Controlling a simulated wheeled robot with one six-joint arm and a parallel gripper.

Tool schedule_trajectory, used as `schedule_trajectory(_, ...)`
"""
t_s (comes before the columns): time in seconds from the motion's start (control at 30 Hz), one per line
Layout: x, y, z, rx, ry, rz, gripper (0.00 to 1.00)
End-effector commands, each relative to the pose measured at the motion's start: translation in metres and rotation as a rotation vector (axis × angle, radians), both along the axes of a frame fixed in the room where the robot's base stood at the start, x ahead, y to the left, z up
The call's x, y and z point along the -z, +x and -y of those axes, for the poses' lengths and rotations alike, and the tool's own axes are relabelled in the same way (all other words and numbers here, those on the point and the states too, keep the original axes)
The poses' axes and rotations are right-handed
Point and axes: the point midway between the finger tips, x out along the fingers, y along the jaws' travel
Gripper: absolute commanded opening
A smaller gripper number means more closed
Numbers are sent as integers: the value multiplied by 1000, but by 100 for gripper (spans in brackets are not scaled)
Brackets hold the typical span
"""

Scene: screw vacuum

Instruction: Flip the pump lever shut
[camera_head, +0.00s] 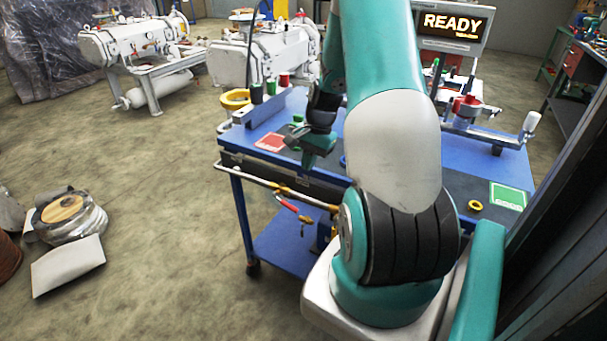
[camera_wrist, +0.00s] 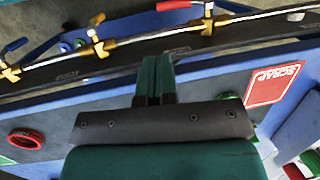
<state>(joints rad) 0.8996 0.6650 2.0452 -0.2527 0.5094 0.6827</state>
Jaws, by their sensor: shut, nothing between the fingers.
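A silvery pipe with brass valves (camera_head: 285,188) runs along the front of the blue cart; it also crosses the top of the wrist view (camera_wrist: 150,37). A red-handled lever (camera_head: 288,204) hangs from it at a slant. In the wrist view a red handle (camera_wrist: 174,5) is at the top edge and a blue handle (camera_wrist: 14,46) at the upper left. My gripper (camera_head: 311,160) points down above the cart's front edge, behind the pipe. Its fingers (camera_wrist: 155,72) are together and empty, apart from the pipe and handles in the wrist view.
The blue cart top (camera_head: 465,155) holds a red SCRAP card (camera_head: 270,142), a green card (camera_head: 508,196), a yellow ring (camera_head: 475,205) and a white-handled fixture (camera_head: 530,123). A screen (camera_head: 452,24) reads READY. Open floor (camera_head: 150,230) lies left of the cart.

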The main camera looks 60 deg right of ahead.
Motion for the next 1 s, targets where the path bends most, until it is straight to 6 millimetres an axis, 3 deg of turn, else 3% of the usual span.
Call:
schedule_trajectory(0.47, -4, -1, -1, 4, -7, 1, 0)
schedule_trajectory(0.8, 1, 0, -46, 69, -235, 94, 0)
schedule_trajectory(1.0, -3, -5, -63, 80, -346, 160, 0)
